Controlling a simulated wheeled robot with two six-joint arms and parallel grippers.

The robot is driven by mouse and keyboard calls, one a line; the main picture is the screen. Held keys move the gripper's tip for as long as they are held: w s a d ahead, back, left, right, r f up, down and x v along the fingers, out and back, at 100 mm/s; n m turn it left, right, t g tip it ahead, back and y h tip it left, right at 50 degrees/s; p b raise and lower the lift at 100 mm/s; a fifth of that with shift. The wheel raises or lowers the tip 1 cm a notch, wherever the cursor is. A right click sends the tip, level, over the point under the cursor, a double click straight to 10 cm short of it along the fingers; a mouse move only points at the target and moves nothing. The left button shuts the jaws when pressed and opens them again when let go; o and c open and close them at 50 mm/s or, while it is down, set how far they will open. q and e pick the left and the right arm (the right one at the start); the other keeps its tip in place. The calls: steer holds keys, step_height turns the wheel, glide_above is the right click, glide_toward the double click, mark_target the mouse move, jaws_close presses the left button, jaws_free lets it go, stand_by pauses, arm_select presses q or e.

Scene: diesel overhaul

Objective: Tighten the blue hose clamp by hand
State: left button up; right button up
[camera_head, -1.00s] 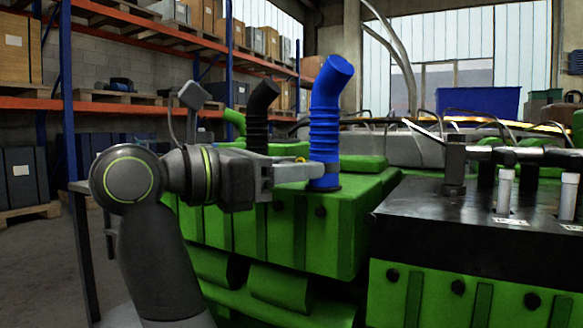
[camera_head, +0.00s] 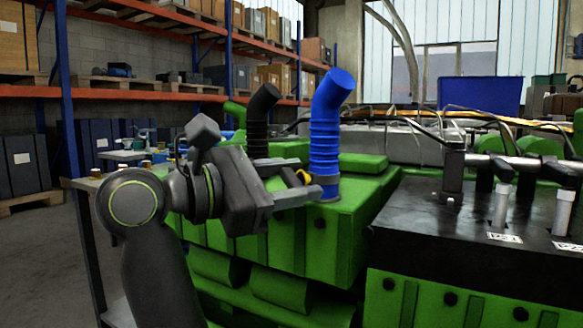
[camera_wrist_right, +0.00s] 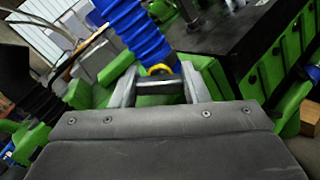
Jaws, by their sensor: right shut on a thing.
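The blue ribbed hose (camera_head: 325,135) stands upright on the green engine block (camera_head: 345,225), its top bent to the right. The blue hose clamp (camera_head: 327,182) shows as a grey band around the hose's foot, with a small yellow part (camera_head: 304,177) on its left side. My right gripper (camera_head: 312,190) reaches it from the left, with the wrist tilted. In the right wrist view the gripper (camera_wrist_right: 160,72) has the yellow part (camera_wrist_right: 160,69) between its fingertips, against the blue hose (camera_wrist_right: 134,32). The fingers partly hide the clamp. My left gripper is not seen.
A black bent hose (camera_head: 258,120) stands to the left of the blue one. A black-topped green unit (camera_head: 455,225) with upright grey cylinders stands at the right. Shelving (camera_head: 175,90) and a blue bin (camera_head: 480,96) are behind. Floor at the left is clear.

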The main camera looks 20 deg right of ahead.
steer(key=shift+m, duration=0.7)
steer(key=shift+p, duration=0.3)
steer(key=o, duration=1)
